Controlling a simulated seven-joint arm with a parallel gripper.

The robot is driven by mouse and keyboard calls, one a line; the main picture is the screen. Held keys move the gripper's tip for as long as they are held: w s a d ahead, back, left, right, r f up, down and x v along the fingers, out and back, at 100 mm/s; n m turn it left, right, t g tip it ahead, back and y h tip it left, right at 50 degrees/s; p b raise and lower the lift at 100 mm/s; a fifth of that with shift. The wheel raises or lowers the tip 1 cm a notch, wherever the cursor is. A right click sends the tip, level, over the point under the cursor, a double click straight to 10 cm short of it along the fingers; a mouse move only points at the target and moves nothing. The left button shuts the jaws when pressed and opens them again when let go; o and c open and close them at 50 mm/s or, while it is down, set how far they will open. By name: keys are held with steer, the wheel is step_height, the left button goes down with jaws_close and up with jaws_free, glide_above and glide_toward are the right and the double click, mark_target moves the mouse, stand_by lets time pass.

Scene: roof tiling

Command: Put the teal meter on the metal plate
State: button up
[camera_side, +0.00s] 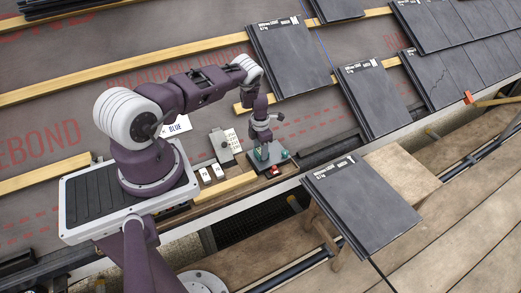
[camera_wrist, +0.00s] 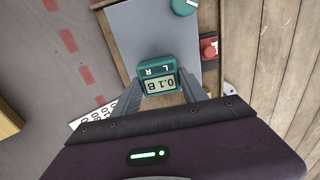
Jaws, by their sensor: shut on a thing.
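The grey metal plate (camera_wrist: 140,28) lies below and beyond the meter, which overlaps the plate's near edge in this view. In the side view my gripper (camera_side: 262,146) points down over the plate (camera_side: 269,163), and the small teal meter (camera_side: 262,155) shows at its tip. I cannot tell whether the meter touches the plate.
A round teal knob-like thing (camera_wrist: 184,6) is at the plate's far corner. A small red device (camera_wrist: 209,47) sits right of the plate. A white card with numbers (camera_wrist: 88,115) lies left.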

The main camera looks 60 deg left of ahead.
steer(key=shift+f, duration=0.1)
steer(key=o, duration=1.4)
